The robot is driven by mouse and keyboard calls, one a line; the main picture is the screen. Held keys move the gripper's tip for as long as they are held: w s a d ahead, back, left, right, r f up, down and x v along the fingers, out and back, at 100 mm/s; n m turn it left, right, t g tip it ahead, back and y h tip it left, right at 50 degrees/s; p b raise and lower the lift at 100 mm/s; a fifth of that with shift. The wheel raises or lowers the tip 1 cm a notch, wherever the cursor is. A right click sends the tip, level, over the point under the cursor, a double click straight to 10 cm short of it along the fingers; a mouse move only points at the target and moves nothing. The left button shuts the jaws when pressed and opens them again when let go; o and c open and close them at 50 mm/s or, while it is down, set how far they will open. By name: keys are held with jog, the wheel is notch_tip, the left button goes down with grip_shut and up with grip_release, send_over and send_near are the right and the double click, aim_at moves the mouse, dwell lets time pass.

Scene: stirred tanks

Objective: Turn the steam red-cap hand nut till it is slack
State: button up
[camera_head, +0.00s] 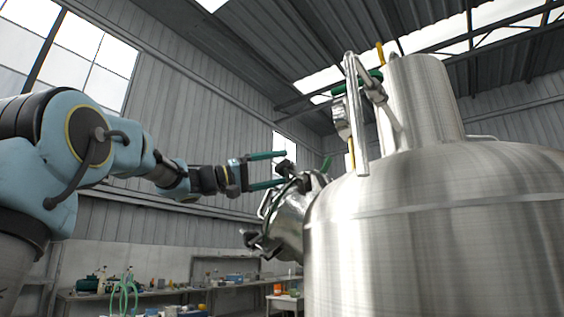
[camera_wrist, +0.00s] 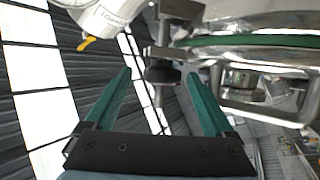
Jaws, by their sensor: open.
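My gripper (camera_head: 286,167) has two green fingers, spread apart, at the upper side of the tank's tilted round hatch (camera_head: 290,215). In the wrist view my gripper (camera_wrist: 158,75) is open. A dark hand nut (camera_wrist: 163,72) on a metal threaded rod shows between or just beyond the fingertips; I cannot tell whether they touch it. The same dark nut (camera_head: 285,166) shows near the fingertips in the head view. No red cap is visible on it. Another dark hand nut (camera_head: 252,240) is at the hatch's lower left.
The large steel tank (camera_head: 430,240) fills the right side. A pipe with a gauge (camera_head: 341,118) and green handle rises on top. A metal handle bar (camera_wrist: 262,112) lies right of the fingers. A cluttered bench (camera_head: 180,291) stands behind. Open air lies left of the hatch.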

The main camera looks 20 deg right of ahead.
jog(key=shift+x, duration=0.75)
jog(key=shift+c, duration=0.4)
jog(key=c, duration=1.3)
